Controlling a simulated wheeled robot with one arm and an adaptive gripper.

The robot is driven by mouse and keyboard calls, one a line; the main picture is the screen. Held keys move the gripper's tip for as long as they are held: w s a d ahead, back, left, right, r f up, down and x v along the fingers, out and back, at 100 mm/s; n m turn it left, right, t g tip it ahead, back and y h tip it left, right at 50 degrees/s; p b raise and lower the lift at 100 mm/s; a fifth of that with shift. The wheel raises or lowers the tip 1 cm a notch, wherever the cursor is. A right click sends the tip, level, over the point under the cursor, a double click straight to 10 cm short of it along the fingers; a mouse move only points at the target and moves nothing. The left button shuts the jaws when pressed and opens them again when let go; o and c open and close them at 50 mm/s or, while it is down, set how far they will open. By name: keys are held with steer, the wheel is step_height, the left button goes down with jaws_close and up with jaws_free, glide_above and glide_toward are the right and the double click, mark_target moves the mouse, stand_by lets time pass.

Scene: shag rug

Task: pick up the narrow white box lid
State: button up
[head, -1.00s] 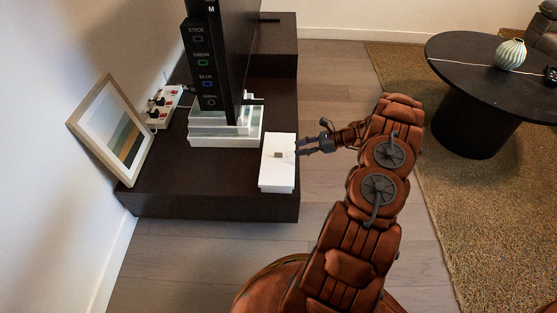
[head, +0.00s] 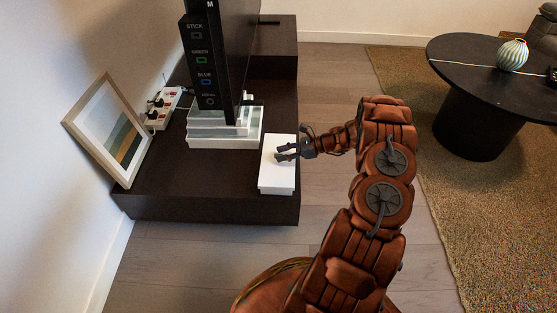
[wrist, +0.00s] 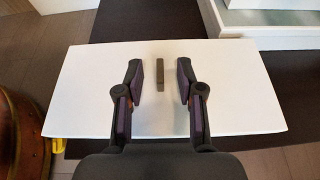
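The narrow white box lid (head: 277,178) tops a white box on the dark low cabinet, close to its right edge. In the wrist view the lid (wrist: 232,95) is a long white panel with a small grey-brown knob (wrist: 159,74) in the middle. My gripper (head: 283,152) reaches in over the lid from the right. In the wrist view my gripper (wrist: 159,72) has its two fingers apart, one on each side of the knob, with clear gaps. I cannot tell how high the fingertips are above the lid. In the head view my fingers hide the knob.
A white stepped stand (head: 225,140) under a tall black screen is just behind the box. A leaning picture frame (head: 112,130) and a power strip (head: 163,108) are at the left. The cabinet top (head: 205,185) is bare in front. A round black table (head: 475,70) stands right.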

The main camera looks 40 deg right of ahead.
steer(key=shift+c, duration=0.2)
jaws_close()
steer(key=shift+r, duration=0.2)
